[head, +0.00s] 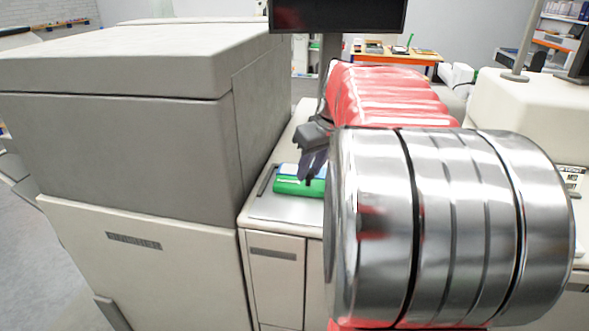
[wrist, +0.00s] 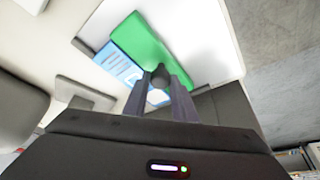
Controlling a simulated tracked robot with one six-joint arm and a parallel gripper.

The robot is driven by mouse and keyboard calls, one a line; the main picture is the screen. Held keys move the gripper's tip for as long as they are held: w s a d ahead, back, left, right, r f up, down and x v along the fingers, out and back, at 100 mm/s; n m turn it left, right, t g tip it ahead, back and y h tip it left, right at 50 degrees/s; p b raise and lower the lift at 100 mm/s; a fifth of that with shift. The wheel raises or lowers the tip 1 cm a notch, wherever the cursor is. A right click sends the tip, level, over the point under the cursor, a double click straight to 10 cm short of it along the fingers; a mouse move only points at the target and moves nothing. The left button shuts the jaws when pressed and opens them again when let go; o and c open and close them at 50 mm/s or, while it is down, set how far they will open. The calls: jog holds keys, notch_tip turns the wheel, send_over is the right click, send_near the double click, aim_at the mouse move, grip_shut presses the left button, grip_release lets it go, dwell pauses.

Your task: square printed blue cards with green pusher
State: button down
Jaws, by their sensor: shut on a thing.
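The green pusher (head: 298,187) lies on the light worktop between the machines, along the near side of the blue cards (head: 288,170). In the wrist view the pusher is a green bar (wrist: 142,40) with a dark round knob between my fingers. The printed blue cards (wrist: 122,66) show beside it, with white print on them. My gripper (wrist: 160,82) is shut on the pusher's knob. In the head view my gripper (head: 312,178) reaches down over the right part of the pusher, and my arm hides what lies further right.
A dark upright edge (head: 266,180) stands at the left end of the cards and pusher. A tall grey machine (head: 130,140) rises close on the left. A dark monitor (head: 338,15) hangs above. Bare worktop (head: 280,208) shows in front of the pusher.

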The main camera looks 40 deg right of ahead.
jog(key=c, duration=1.5)
grip_release()
jog(key=shift+o, duration=0.2)
jog(key=shift+r, duration=0.1)
jog(key=v, duration=1.3)
jog(key=shift+s+r, duration=0.15)
jog(key=shift+r, duration=0.1)
